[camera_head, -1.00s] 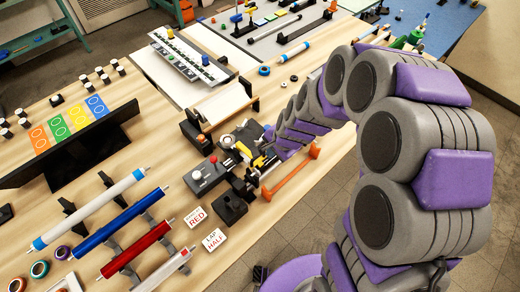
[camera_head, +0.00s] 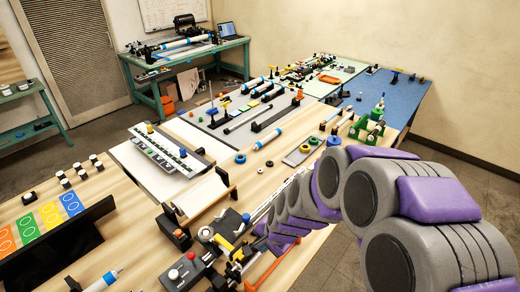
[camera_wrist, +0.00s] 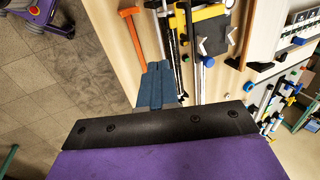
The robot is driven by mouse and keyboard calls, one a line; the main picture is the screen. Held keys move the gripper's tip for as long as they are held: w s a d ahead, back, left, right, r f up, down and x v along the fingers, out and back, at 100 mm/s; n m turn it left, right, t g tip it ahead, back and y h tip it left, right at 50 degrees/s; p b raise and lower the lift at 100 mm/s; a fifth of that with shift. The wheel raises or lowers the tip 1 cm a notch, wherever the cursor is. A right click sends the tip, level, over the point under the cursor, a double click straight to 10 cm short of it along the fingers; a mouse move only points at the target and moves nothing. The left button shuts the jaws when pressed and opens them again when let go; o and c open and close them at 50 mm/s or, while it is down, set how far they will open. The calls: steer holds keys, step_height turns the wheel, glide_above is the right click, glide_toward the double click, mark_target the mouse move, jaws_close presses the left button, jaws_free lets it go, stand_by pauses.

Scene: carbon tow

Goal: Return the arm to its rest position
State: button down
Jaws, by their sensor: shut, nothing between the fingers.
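My purple and grey arm (camera_head: 385,215) reaches in from the right in the head view, over the right side of the wooden table. Its end is near a black fixture (camera_head: 222,245) with yellow and silver parts. In the wrist view my gripper (camera_wrist: 156,82) shows as blue-grey fingers, closed together with nothing held. It points over the table edge, beside an orange bar (camera_wrist: 131,30) and the fixture's rods (camera_wrist: 186,50). In the head view the fingertips are hard to make out.
A white roll (camera_head: 205,197) in a cradle and a white tray of pegs (camera_head: 165,150) lie on the table. A green bench (camera_head: 160,95) stands behind. Floor is open right of the table.

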steer(key=s+d+r+n+g+h+b, duration=0.1)
steer(key=s+d+n+b, duration=0.3)
steer(key=s, duration=0.9)
steer(key=s+d+r+n+g+h+b, duration=0.2)
steer(key=s+d+r+n+g+b, duration=0.1)
steer(key=s+d, duration=0.6)
steer(key=shift+s+n+b, duration=0.7)
steer(key=shift+s+b, duration=0.6)
steer(key=shift+s, duration=0.9)
steer(key=shift+a+r, duration=0.1)
steer(key=shift+a, duration=0.25)
steer(key=shift+d, duration=0.15)
